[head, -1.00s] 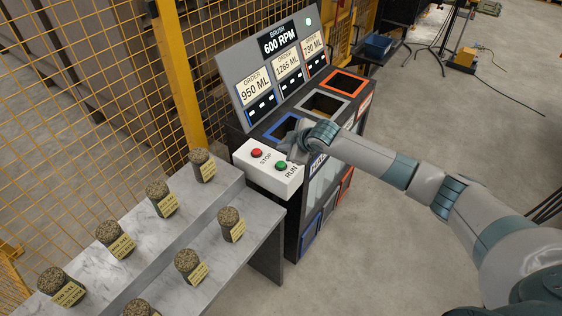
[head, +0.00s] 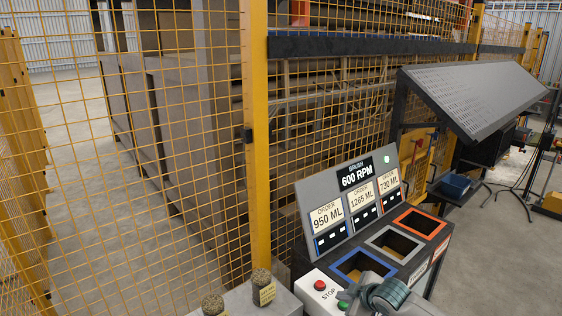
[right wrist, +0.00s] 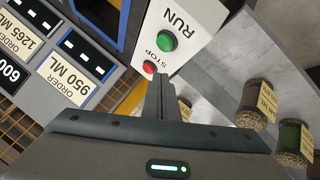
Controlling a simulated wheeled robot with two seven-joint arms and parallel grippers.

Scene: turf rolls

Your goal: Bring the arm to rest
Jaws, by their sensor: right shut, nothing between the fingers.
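My right gripper (head: 354,296) is at the lower edge of the head view, beside the white button box (head: 312,292). The red STOP button (head: 320,285) and the green RUN button (head: 343,305) are on that box. In the right wrist view my right gripper's fingers (right wrist: 159,84) are shut and empty. They point toward the button box (right wrist: 188,18), with the green button (right wrist: 167,40) and the red button (right wrist: 149,67) just past their tips. I cannot tell whether the fingers touch the box. My left gripper is out of view.
Behind the box stands a sorting stand with a display panel (head: 348,200) and blue, grey and orange-rimmed bins (head: 395,243). Turf rolls (head: 262,286) sit on a grey shelf at the lower left. A yellow mesh fence (head: 258,150) runs behind.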

